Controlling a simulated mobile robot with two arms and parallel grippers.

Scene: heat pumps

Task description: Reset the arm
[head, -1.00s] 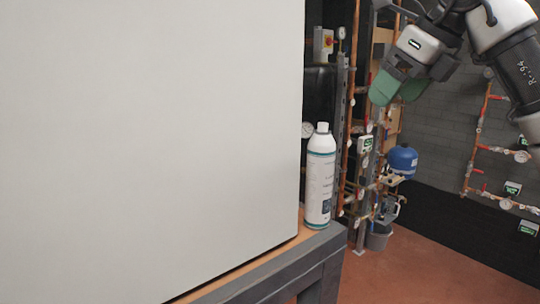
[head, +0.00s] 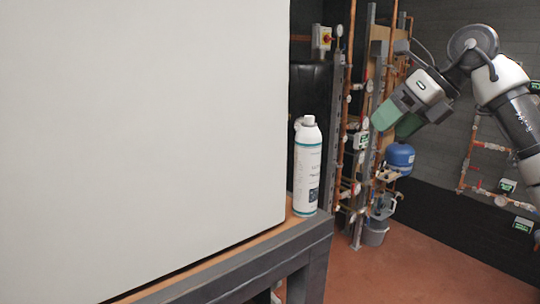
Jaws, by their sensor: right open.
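My right arm comes in from the right edge of the head view. My right gripper (head: 397,123) has green fingertips that point down and to the left. It is open, with nothing seen between its fingers. It hangs in the air, to the right of a white spray bottle (head: 307,168) and apart from it. My left gripper is not in view.
A large white panel (head: 140,130) fills the left on a wooden-topped table (head: 250,262) with a dark frame. The bottle stands upright at the table's right end. Copper pipework, a blue vessel (head: 400,157) and a grey bucket (head: 375,233) are behind. Reddish floor at right is clear.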

